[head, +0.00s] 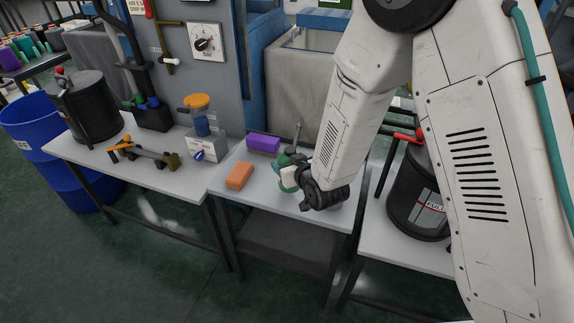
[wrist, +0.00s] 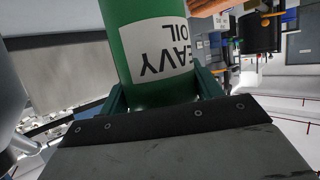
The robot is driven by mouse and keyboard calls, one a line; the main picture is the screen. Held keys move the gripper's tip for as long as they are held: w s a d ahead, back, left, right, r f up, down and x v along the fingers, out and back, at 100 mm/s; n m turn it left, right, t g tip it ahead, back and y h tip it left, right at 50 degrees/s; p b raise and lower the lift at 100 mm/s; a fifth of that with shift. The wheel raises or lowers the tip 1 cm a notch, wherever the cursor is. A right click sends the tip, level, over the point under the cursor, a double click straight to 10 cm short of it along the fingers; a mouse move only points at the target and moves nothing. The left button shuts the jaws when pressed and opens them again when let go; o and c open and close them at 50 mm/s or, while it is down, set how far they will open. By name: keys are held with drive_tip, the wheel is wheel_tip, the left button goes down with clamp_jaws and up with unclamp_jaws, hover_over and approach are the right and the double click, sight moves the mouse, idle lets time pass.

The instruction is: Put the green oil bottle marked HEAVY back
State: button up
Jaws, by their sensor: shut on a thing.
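The green oil bottle (head: 284,160) is at my gripper (head: 294,178) over the middle table in the head view, partly hidden by my wrist. In the wrist view, the green bottle (wrist: 118,30) fills the centre, with a white label showing "EAVY OIL" upside down. My gripper (wrist: 163,88) is shut on it, one finger at each side. Whether the bottle touches the tabletop I cannot tell.
On the middle table (head: 265,205), an orange block (head: 239,176) and a purple block (head: 263,143) lie left of the bottle. A black canister (head: 418,195) stands on the right table.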

drive_tip(key=shift+w+a, duration=0.2)
drive_tip(key=shift+w, duration=0.2)
drive_tip(key=shift+w+f, duration=0.2)
drive_tip(key=shift+f, duration=1.6)
drive_tip(key=o, duration=1.2)
drive_tip(key=shift+f, duration=0.15)
